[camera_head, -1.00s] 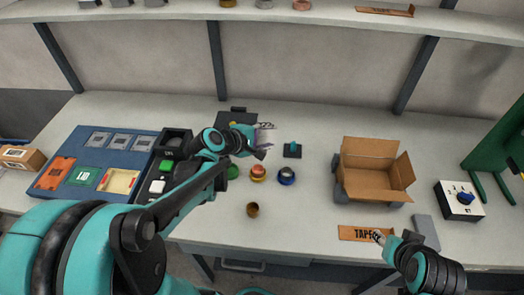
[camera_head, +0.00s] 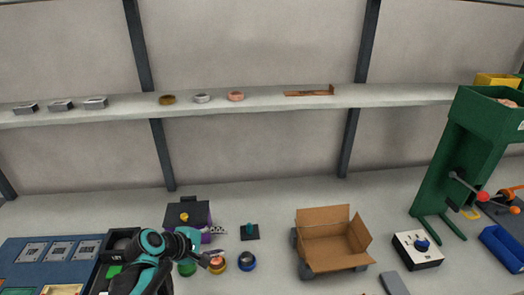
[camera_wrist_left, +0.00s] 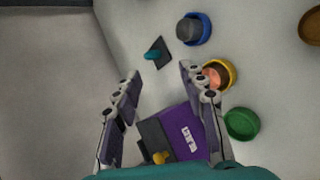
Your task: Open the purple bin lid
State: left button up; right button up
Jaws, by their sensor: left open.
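The purple bin (camera_head: 205,238) stands on the table just behind my left gripper, its dark top with a yellow knob (camera_head: 184,216). In the left wrist view the bin's purple face (camera_wrist_left: 183,128) carries a white label, and the yellow knob (camera_wrist_left: 161,157) shows low between the fingers. The lid looks shut. My left gripper (camera_head: 213,251) is open and empty, in front of the bin in the head view. In the wrist view its two fingers (camera_wrist_left: 160,72) stand apart on either side of the bin; contact cannot be told. My right gripper is out of view.
Green (camera_head: 187,268), yellow (camera_head: 218,264) and blue (camera_head: 247,261) round holders stand near the gripper. A small dark stand (camera_head: 250,232) is right of the bin. An open cardboard box (camera_head: 330,255) and a green machine (camera_head: 455,165) stand further right. A shelf (camera_head: 260,99) spans above.

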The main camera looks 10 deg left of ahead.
pick_arm(q)
jog(key=s+d+m+g+y, duration=0.1)
jog(key=s+d+m+y, duration=0.3)
jog(key=s+m, duration=0.8)
jog(key=shift+s+m, duration=0.4)
jog(key=shift+m, duration=0.4)
jog(key=shift+s+m+y, duration=0.3)
jog(key=shift+s+m, duration=0.05)
jog(key=shift+m, duration=0.25)
jog(key=shift+c, duration=0.4)
jog(key=shift+s+a+r+m, duration=0.1)
jog(key=shift+s+a+m, duration=0.1)
jog(key=shift+m, duration=0.1)
grip_shut()
jog(key=shift+w, duration=0.15)
